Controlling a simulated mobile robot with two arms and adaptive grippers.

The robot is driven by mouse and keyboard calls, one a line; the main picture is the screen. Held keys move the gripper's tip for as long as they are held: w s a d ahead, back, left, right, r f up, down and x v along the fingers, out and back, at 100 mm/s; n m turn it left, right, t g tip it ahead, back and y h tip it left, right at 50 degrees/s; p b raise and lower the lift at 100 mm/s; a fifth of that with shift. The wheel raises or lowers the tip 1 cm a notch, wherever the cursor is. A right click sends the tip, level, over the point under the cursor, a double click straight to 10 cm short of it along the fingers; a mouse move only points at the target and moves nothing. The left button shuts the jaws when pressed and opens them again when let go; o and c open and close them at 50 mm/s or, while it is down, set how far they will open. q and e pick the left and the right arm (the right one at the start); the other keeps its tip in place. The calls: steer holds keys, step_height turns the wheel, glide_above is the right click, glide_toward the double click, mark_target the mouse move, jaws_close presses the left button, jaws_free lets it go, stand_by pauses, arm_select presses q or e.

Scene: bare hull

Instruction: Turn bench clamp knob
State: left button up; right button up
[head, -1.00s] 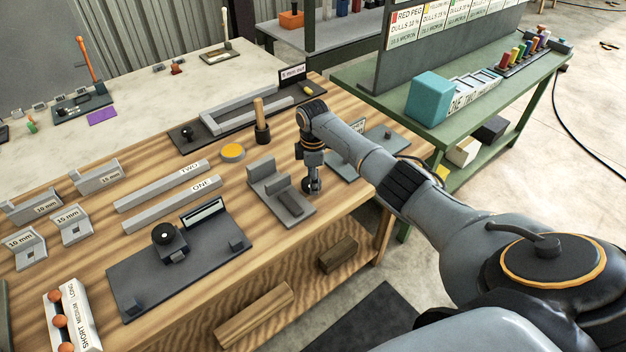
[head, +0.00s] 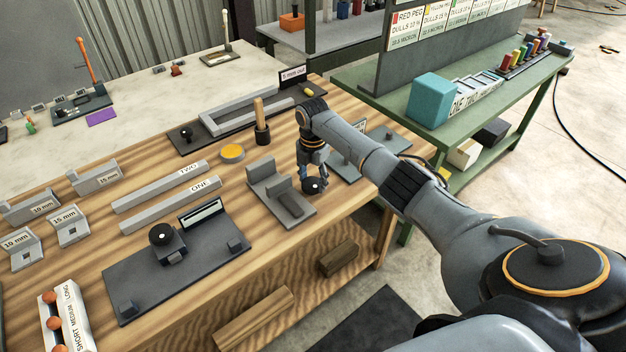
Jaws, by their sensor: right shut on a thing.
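The bench clamp (head: 265,180) is a grey block with upright jaws on a flat base, near the front edge of the wooden bench. My left gripper is not in view.
A wooden-handled tool (head: 261,120) stands upright behind the clamp. A yellow disc (head: 232,152) and two grey bars (head: 160,185) lie to the left. A dark plate with a black knob (head: 200,262) lies at front left. The green table (head: 400,90) stands at right.

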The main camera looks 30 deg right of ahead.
mark_target(313, 182)
steer(key=shift+n, duration=0.4)
steer(key=o, duration=1.2)
steer(key=shift+c, duration=0.2)
steer(key=shift+r, duration=0.1)
step_height(313, 182, up, 12)
steer(key=shift+f, duration=0.2)
